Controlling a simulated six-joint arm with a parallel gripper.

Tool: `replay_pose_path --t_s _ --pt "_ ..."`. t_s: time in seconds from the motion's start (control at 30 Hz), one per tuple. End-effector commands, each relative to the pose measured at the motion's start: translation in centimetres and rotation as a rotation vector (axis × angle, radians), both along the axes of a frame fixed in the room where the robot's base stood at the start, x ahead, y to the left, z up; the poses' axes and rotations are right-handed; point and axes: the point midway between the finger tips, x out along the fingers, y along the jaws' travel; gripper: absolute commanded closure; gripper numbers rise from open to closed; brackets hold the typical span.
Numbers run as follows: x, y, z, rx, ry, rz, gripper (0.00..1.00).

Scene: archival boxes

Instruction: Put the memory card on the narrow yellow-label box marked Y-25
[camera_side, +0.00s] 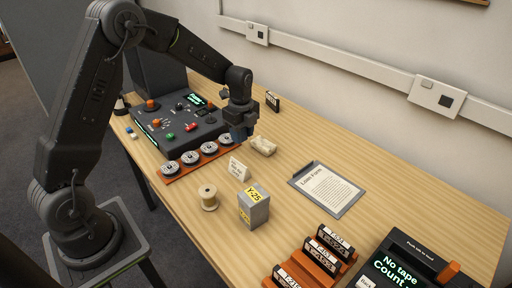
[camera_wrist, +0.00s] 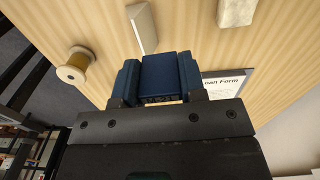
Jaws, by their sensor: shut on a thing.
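My gripper (camera_side: 241,128) is shut on the dark blue memory card (camera_wrist: 161,76), which sits between the two fingers in the wrist view. The gripper hangs above the table near the right end of the dark console, with the card clear of the tabletop. The narrow grey box marked Y-25 (camera_side: 254,206), with a yellow label on it, stands upright on the table. It is nearer the side camera than the gripper and apart from it.
A wooden spool (camera_side: 208,198) stands left of the box, and a small white tent card (camera_side: 238,169) behind it. A pale lumpy object (camera_side: 263,146) lies near the gripper. A loan-form clipboard (camera_side: 328,188) and orange cassette racks (camera_side: 312,262) are to the right.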

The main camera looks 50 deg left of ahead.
Motion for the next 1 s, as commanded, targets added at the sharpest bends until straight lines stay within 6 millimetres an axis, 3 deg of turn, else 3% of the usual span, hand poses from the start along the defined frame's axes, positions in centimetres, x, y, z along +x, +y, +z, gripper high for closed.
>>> replay_pose_path --t_s 0.13,0.27,0.4,0.6,0.8,1.0 --pt "-1.2 -0.1 1.9 0.001 -0.005 -0.006 0.85" --pt "-3.5 -1.6 4.6 0.001 -0.006 -0.018 0.85" --pt "-6.9 -3.5 7.6 0.001 -0.007 -0.032 0.85" --pt "-11.2 -5.5 10.2 0.001 -0.004 -0.046 0.85" --pt "-13.3 -6.5 11.0 0.0 -0.001 -0.054 0.85" --pt "-12.9 -9.6 9.2 0.0 0.004 -0.06 0.85"
